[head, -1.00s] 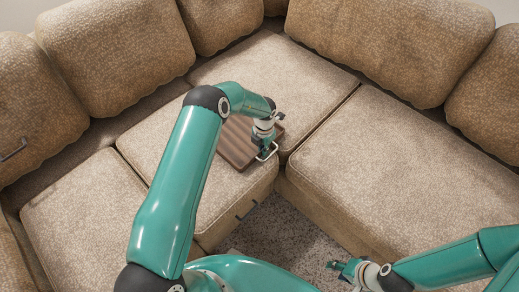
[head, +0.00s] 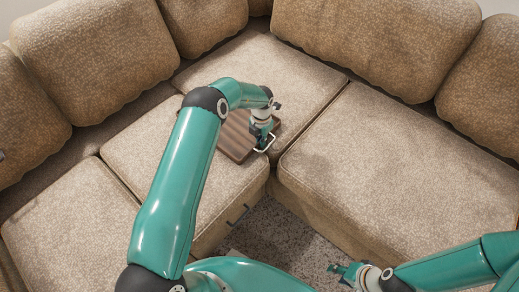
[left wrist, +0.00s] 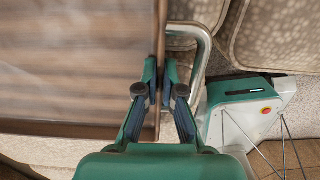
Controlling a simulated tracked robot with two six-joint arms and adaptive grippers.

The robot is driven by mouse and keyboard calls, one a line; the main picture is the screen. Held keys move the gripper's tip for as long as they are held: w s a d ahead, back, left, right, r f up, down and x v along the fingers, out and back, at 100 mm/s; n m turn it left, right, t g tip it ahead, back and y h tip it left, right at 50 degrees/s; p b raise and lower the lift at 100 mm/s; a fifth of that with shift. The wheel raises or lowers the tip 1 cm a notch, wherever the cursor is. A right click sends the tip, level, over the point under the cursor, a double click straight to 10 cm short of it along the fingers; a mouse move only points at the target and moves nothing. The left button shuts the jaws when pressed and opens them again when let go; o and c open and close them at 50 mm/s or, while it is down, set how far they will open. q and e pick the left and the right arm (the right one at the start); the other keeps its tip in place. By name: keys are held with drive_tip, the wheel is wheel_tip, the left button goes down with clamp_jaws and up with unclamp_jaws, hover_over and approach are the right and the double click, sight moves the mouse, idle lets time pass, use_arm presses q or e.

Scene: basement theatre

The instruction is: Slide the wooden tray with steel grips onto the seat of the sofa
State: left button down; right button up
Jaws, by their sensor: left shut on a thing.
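The wooden tray (head: 238,141) is dark brown with a striped grain. In the head view it is over the sofa seat (head: 180,150), near the inner corner, partly hidden by my left arm. A steel grip (head: 266,143) shows at its right end. My left gripper (head: 263,134) is there, shut on the tray's edge. In the left wrist view its fingers (left wrist: 160,93) pinch the thin edge wall, beside the steel grip (left wrist: 201,65), with the tray (left wrist: 75,65) to the left. My right gripper (head: 345,271) is low in the head view, apart from the sofa; its fingers are too small to read.
The beige corner sofa has tall back cushions (head: 95,55) and another broad seat cushion (head: 400,160) on the right. Patterned carpet (head: 285,235) lies between the sofa and me. A dark handle-like piece (head: 238,214) is on the seat front.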

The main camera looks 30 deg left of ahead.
use_arm(q)
drive_tip(key=shift+w+d+f+b, duration=0.1)
drive_tip(key=shift+w+f+b, duration=0.1)
drive_tip(key=shift+w+b, duration=1.2)
drive_tip(key=shift+w+d+f+b, duration=0.1)
drive_tip(key=shift+w+f+b, duration=0.05)
drive_tip(key=shift+w+b, duration=1.55)
drive_tip(key=shift+b, duration=0.6)
drive_tip(key=shift+w+r+b, duration=0.2)
drive_tip(key=shift+b, duration=0.1)
drive_tip(key=shift+r, duration=0.1)
